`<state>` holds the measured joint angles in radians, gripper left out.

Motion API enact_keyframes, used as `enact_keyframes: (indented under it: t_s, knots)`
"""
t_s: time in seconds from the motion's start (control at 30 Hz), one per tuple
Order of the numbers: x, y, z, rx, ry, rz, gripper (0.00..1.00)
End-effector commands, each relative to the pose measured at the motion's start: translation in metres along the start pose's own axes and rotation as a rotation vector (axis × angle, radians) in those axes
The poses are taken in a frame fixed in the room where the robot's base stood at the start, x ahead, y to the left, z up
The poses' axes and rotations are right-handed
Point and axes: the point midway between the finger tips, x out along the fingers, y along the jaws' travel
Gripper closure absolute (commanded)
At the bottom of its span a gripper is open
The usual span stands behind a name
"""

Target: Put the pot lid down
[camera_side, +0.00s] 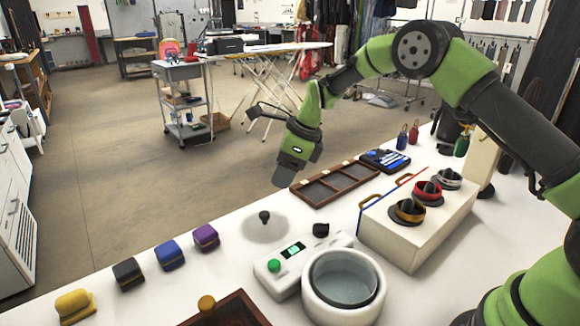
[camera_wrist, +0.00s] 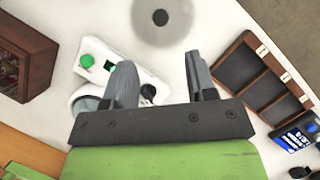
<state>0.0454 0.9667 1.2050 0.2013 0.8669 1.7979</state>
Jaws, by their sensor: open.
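The pot lid (camera_side: 266,232), a clear disc with a black knob, lies flat on the white table behind the cooker, knob up. It also shows at the top of the wrist view (camera_wrist: 180,30). The pot (camera_side: 343,280) sits uncovered in its white round housing at the front, beside a control box (camera_side: 290,262) with a green button. My gripper (camera_side: 285,178) is in the air above and slightly right of the lid in the side view, apart from it. In the wrist view its two grey fingers (camera_wrist: 160,75) are spread with nothing between them.
Purple, blue, black and yellow blocks (camera_side: 205,237) stand in a row at left. A brown compartment tray (camera_side: 337,184) lies behind. A white stand (camera_side: 415,230) with several banded items is at right. A dark wooden box (camera_side: 230,312) is at the front edge.

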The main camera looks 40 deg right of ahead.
Motion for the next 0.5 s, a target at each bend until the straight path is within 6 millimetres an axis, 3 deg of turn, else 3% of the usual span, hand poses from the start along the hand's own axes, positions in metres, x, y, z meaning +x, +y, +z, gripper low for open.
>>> enact_keyframes:
  t_s: [0.27, 0.37, 0.5]
  knots:
    - [-0.009, 0.001, 0.001, -0.020, -0.001, -0.003, 0.49]
    - [-0.031, 0.006, 0.005, -0.109, -0.010, -0.020, 0.49]
    - [-0.091, 0.026, 0.010, -0.377, -0.024, -0.068, 0.49]
